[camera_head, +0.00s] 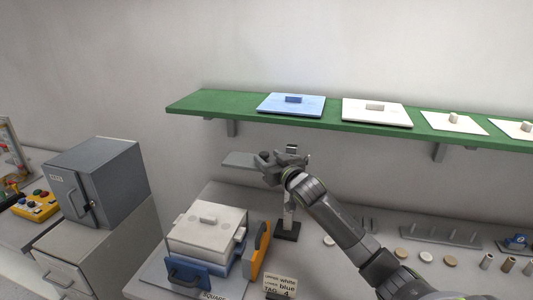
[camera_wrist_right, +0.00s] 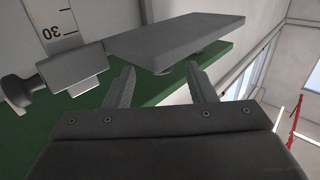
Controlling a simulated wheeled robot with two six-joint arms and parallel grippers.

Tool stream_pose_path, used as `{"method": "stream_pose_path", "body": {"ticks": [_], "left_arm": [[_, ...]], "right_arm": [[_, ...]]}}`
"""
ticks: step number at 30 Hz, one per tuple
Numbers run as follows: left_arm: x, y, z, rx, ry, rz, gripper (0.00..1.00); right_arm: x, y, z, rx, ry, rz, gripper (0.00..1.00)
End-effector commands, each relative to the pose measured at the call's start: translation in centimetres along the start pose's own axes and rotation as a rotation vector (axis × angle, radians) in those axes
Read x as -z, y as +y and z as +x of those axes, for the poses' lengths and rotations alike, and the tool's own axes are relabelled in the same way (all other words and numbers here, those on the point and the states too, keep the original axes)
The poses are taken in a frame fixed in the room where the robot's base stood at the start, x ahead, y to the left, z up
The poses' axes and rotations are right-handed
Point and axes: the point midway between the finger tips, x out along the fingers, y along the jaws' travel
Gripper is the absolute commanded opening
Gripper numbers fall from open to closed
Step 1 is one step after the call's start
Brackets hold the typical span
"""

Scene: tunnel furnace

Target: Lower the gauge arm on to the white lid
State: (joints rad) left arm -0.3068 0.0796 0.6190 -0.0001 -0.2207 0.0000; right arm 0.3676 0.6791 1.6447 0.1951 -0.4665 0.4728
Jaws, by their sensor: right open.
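The gauge arm (camera_head: 240,159) is a flat grey plate held out to the left of an upright post (camera_head: 289,212), high above the bench. In the right wrist view the gauge arm (camera_wrist_right: 185,38) lies just beyond my fingertips, beside a scale and a dark knob (camera_wrist_right: 16,90). My right gripper (camera_head: 268,160) is at the post's upper part, by the arm's right end. In the wrist view my right gripper (camera_wrist_right: 160,70) has its fingers apart with nothing clearly between them. The white lid (camera_head: 207,221) sits on a stacked box below and left of the gauge arm. My left gripper is out of view.
A green shelf (camera_head: 225,106) above holds a blue plate (camera_head: 291,105), a white plate (camera_head: 377,112) and smaller white plates. An orange-handled piece (camera_head: 260,249) and a blue part (camera_head: 190,275) adjoin the box. Small discs and pegs lie right. A grey cabinet (camera_head: 98,178) stands left.

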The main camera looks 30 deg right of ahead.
Motion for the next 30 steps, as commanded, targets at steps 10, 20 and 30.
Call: {"method": "stream_pose_path", "body": {"ticks": [10,20,30], "left_arm": [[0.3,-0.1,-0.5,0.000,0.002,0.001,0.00],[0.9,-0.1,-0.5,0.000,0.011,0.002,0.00],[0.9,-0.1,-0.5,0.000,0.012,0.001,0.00]], "right_arm": [[0.0,-0.1,1.9,0.001,0.001,0.001,0.50],[0.0,0.0,1.9,0.001,0.000,0.000,0.40],[0.0,0.0,1.9,0.000,0.000,0.000,0.00]]}}
